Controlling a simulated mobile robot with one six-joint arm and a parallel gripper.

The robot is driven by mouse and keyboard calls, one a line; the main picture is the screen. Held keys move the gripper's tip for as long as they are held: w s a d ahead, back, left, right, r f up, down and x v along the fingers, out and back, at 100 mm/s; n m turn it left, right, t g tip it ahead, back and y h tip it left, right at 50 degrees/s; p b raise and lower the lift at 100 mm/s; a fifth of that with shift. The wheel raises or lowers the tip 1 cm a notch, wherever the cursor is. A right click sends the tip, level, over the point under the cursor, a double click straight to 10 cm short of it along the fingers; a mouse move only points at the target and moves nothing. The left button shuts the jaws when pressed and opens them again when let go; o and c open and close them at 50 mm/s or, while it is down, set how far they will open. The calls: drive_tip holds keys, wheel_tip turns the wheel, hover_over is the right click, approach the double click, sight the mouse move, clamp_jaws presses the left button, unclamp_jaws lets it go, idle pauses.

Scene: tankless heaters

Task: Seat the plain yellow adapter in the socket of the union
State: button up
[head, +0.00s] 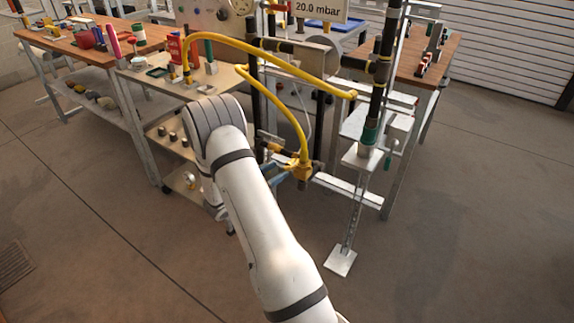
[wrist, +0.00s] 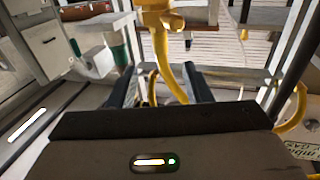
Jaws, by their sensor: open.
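A yellow fitting (head: 301,168) sits at the lower end of a curved yellow hose in the head view, with a dark part just under it. I cannot tell for certain whether it is the plain adapter. In the wrist view my gripper (wrist: 160,88) is open, its two dark fingers either side of a yellow hose or fitting (wrist: 161,52). I cannot tell whether they touch it. In the head view my own arm hides most of the gripper. I cannot pick out the union's socket clearly.
Another yellow hose (head: 275,48) arches to a black pipe (head: 377,80) with a green collar (head: 369,132). A metal stand (head: 340,262) rests on the floor at right. A wooden bench (head: 75,45) with tools stands at left. The front floor is clear.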

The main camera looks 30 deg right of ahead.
drive_tip(key=w+a+r+n+t+y, duration=0.5)
drive_tip(key=w+a+r+t+y, duration=0.3)
drive_tip(key=a+r+y, duration=0.15)
drive_tip(key=s+a+r+n+y, duration=0.2)
drive_tip(key=s+a+n+y, duration=0.1)
drive_tip(key=a+y, duration=0.15)
drive_tip(key=s+a+r+n+y, duration=0.2)
drive_tip(key=s+a+y, duration=0.1)
drive_tip(key=a, duration=0.3)
drive_tip(key=s+a+r+n+g, duration=0.1)
drive_tip(key=s+n+g, duration=0.1)
drive_tip(key=s, duration=0.7)
drive_tip(key=s+a+r+n+g, duration=0.1)
drive_tip(key=s+n+g, duration=0.1)
drive_tip(key=s, duration=0.8)
drive_tip(key=s+a+n+g+y, duration=0.1)
drive_tip(key=s+g, duration=0.3)
drive_tip(key=s, duration=0.5)
drive_tip(key=shift+s+a+r+n, duration=0.15)
drive_tip(key=shift+a+r+n, duration=0.2)
drive_tip(key=shift+n, duration=0.45)
drive_tip(key=shift+d+r, duration=0.1)
drive_tip(key=shift+r, duration=0.05)
